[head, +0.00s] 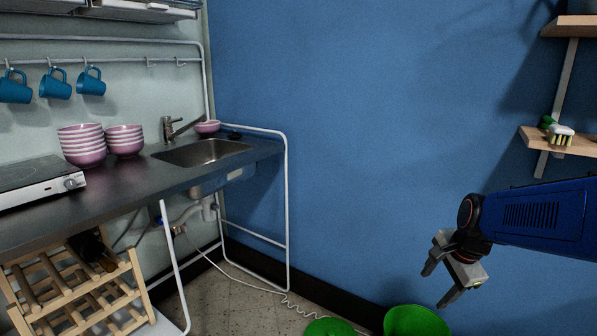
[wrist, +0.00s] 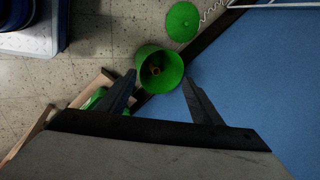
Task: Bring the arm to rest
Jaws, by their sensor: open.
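My gripper (head: 436,285) is at the lower right of the head view, at the end of my blue arm. Its two fingers are spread apart with nothing between them, pointing down and to the left. In the wrist view the fingers (wrist: 160,88) are also apart. Below and beyond them stands an open green bin (wrist: 160,68) with something small and orange-brown inside. The same bin (head: 416,322) shows at the bottom edge of the head view, below my gripper and apart from it.
A round green lid (wrist: 183,21) lies on the floor near the bin. A sink counter (head: 120,185) with stacked bowls (head: 82,145) and a hot plate (head: 40,183) stands at the left. A wooden wine rack (head: 75,290) is below it. Wall shelves (head: 565,143) are at the right. Blue wall fills the middle.

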